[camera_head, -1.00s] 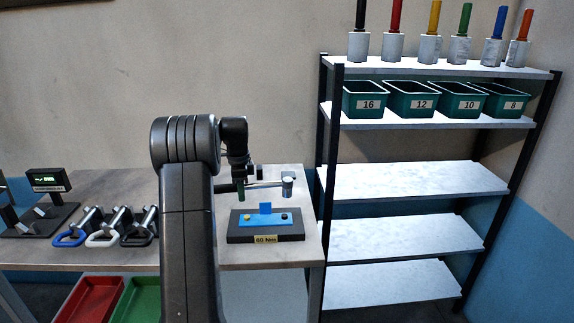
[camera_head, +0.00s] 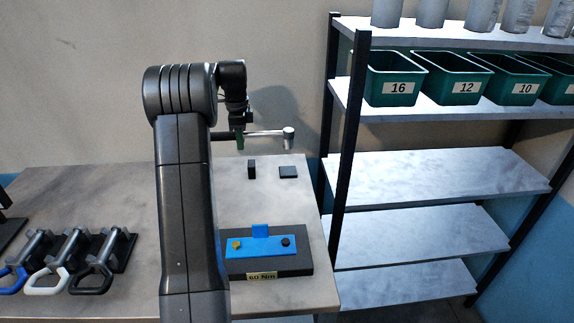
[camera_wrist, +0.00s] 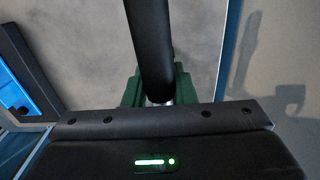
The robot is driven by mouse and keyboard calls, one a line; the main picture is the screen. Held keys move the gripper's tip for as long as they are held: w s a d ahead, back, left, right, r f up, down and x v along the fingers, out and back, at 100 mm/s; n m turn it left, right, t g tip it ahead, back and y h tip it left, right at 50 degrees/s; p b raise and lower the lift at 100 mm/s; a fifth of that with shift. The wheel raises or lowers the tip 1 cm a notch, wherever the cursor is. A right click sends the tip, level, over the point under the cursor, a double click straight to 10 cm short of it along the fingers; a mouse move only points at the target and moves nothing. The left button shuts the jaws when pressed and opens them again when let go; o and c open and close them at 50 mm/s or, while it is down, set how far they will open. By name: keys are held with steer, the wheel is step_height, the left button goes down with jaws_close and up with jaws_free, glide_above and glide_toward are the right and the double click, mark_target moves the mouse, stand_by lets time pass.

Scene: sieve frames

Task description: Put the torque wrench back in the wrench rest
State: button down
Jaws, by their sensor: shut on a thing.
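My gripper (camera_head: 240,141) is shut on the torque wrench (camera_head: 268,133) and holds it level above the back of the bench. The wrench's silver head points right in the head view. In the wrist view its black handle (camera_wrist: 150,45) runs up between the green finger pads (camera_wrist: 155,88). The wrench rest appears to be the two small black blocks (camera_head: 288,172) and (camera_head: 252,169) on the bench, below the wrench and apart from it. My arm hides part of the bench.
A black block with a blue fixture (camera_head: 262,246), labelled 60 Nm, stands at the bench's front right. Several clamp-like tools with coloured loops (camera_head: 47,278) lie at the left. A shelf rack with green bins (camera_head: 392,80) stands right of the bench.

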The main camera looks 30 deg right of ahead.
steer(key=shift+r, duration=0.15)
step_height(320, 180, down, 8)
steer(key=shift+s+r, duration=0.1)
steer(key=shift+r, duration=0.05)
steer(key=shift+f+p, duration=0.55)
steer(key=shift+a+f, duration=0.1)
steer(key=shift+f, duration=0.35)
steer(key=c, duration=1.2)
jaws_free()
steer(key=shift+f, duration=0.25)
steer(key=r, duration=0.4)
steer(key=r+b, duration=0.1)
steer(key=r, duration=0.9)
steer(key=shift+s+d, duration=0.15)
steer(key=shift+d, duration=0.1)
